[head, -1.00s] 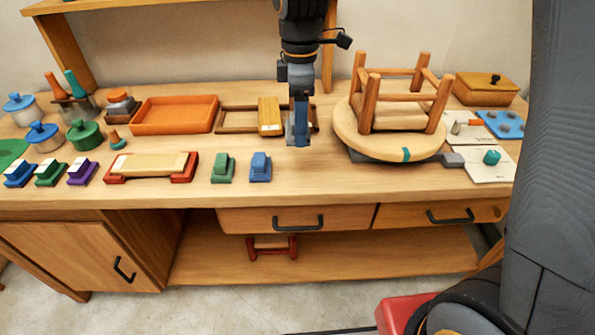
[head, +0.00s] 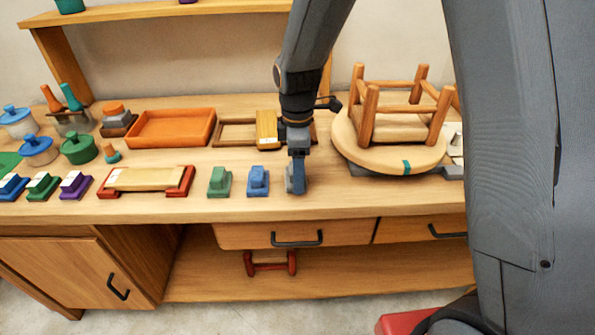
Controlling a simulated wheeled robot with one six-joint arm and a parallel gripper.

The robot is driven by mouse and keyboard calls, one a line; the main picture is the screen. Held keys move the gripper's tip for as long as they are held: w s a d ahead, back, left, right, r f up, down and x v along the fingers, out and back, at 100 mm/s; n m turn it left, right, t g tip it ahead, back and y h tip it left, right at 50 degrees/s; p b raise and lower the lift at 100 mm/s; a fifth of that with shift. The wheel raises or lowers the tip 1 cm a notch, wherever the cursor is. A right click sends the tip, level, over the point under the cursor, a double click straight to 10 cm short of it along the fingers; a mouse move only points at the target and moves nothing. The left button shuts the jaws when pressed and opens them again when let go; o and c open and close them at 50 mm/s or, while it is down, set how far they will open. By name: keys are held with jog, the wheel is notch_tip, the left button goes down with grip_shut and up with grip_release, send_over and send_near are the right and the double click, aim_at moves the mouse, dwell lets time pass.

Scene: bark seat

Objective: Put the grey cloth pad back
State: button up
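My gripper (head: 296,177) points straight down close above the front part of the bench, just right of a blue block (head: 258,181). Its blue-grey fingers are seen nearly edge-on, and I cannot tell whether they are apart or have something between them. I cannot pick out the grey cloth pad with certainty. A small stack with an orange top and a grey layer (head: 114,121) stands at the back left, but I cannot tell whether any of it is cloth.
A green block (head: 220,181) and a sanding-board-like piece with red ends (head: 146,180) lie along the front. An orange tray (head: 171,128) and a wooden tray (head: 237,133) lie behind. An upturned stool (head: 400,115) rests on a round turntable (head: 390,155) at right.

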jog(key=shift+f, duration=0.5)
jog(key=o, duration=1.1)
jog(key=shift+f, duration=0.1)
notch_tip(320, 180, up, 12)
jog(key=b, duration=0.2)
jog(key=s+d+f+m, duration=0.4)
jog(key=s+d+m, duration=0.3)
jog(key=m, duration=0.1)
jog(key=s+d+f+m, duration=0.4)
jog(key=s+d+m, duration=0.3)
jog(key=s+m, duration=0.1)
jog(key=shift+d+f+m+t, duration=0.15)
jog(key=shift+d+m+t, duration=0.2)
jog(key=shift+m, duration=0.45)
jog(key=shift+s, duration=0.1)
